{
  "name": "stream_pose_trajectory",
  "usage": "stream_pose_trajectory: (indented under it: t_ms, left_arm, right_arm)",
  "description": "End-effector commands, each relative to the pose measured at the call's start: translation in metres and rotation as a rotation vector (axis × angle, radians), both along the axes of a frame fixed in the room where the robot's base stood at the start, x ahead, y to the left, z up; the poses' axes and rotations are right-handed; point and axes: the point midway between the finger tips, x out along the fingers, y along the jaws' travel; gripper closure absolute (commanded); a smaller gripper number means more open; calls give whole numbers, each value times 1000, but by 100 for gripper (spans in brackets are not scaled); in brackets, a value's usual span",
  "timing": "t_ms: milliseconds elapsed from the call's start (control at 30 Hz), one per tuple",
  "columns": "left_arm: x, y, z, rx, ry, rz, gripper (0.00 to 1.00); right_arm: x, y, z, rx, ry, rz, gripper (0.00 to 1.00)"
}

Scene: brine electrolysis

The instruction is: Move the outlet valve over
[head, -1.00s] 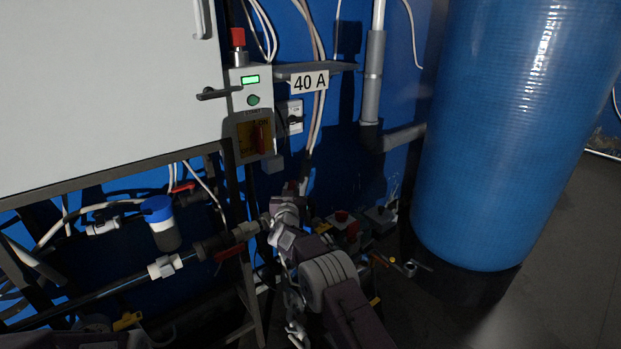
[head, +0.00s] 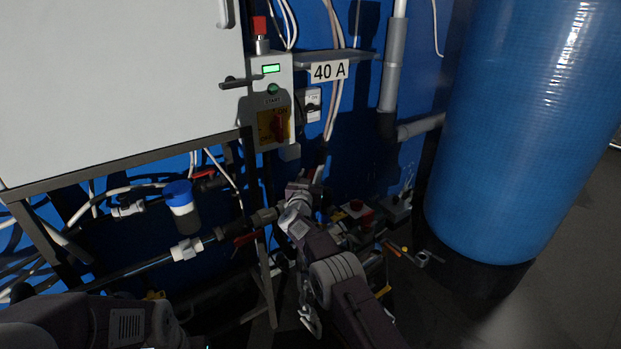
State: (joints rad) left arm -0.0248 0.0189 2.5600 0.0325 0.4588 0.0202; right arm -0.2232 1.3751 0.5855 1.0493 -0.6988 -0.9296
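A valve with a red lever (head: 246,238) sits on the lower dark pipe, between a white fitting (head: 187,250) and a grey coupling (head: 264,216). A second red-handled valve (head: 207,174) sits on the line above it. No label shows which one is the outlet valve. My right gripper (head: 304,188) is just right of the coupling at the pipe's end. Its fingers are dark and small against the background, so whether they are open or hold anything is unclear. My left arm shows at the lower left, but its gripper is not visible.
A control box (head: 266,103) with a red button, green display and rotary switch hangs beside the white cabinet (head: 110,80). A blue-capped filter (head: 181,205) hangs between the pipes. A large blue tank (head: 510,140) stands at right. Loose items clutter the floor behind my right arm.

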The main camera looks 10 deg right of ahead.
Motion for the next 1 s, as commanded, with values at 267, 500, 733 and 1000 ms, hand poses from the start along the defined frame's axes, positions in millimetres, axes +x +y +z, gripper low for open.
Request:
stream_pose_trajectory:
  t_ms: [267,500,733,1000]
  left_arm:
    - [0,0,0,0,0,0,100]
    - [0,0,6,0,0,0,100]
    - [0,0,12,0,0,0,100]
    - [0,0,-16,0,-1,0,100]
  right_arm:
    - [0,0,-2,1,4,0,56]
    - [-10,5,-2,0,10,-3,56]
    - [-31,13,-1,-1,7,3,56]
    - [-62,26,-12,2,-1,2,56]
